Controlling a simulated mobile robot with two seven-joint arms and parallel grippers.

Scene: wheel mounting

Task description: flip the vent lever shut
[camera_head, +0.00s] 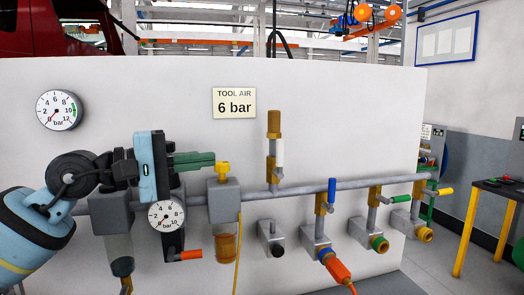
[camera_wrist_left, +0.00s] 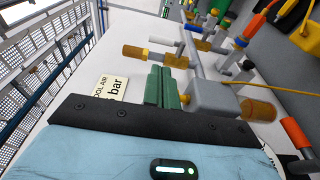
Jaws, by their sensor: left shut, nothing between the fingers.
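A brass valve (camera_head: 273,165) with a brass cylinder on top rises from the grey pipe. A white lever (camera_head: 280,152) stands upright along its right side, in line with the stub; no label names it the vent lever. In the left wrist view the white lever (camera_wrist_left: 164,43) lies beyond the brass cylinder (camera_wrist_left: 138,52). My left gripper (camera_head: 212,159) has green fingers, shut and empty, pointing right. They are left of the white lever, apart from it, above the yellow-knobbed unit. The shut fingers also show in the left wrist view (camera_wrist_left: 163,72). My right gripper is out of view.
The grey pipe (camera_head: 350,184) carries other valves with blue (camera_head: 331,188), green (camera_head: 401,198) and yellow (camera_head: 446,192) levers. The wall above the pipe is clear around the "6 bar" sign (camera_head: 234,103).

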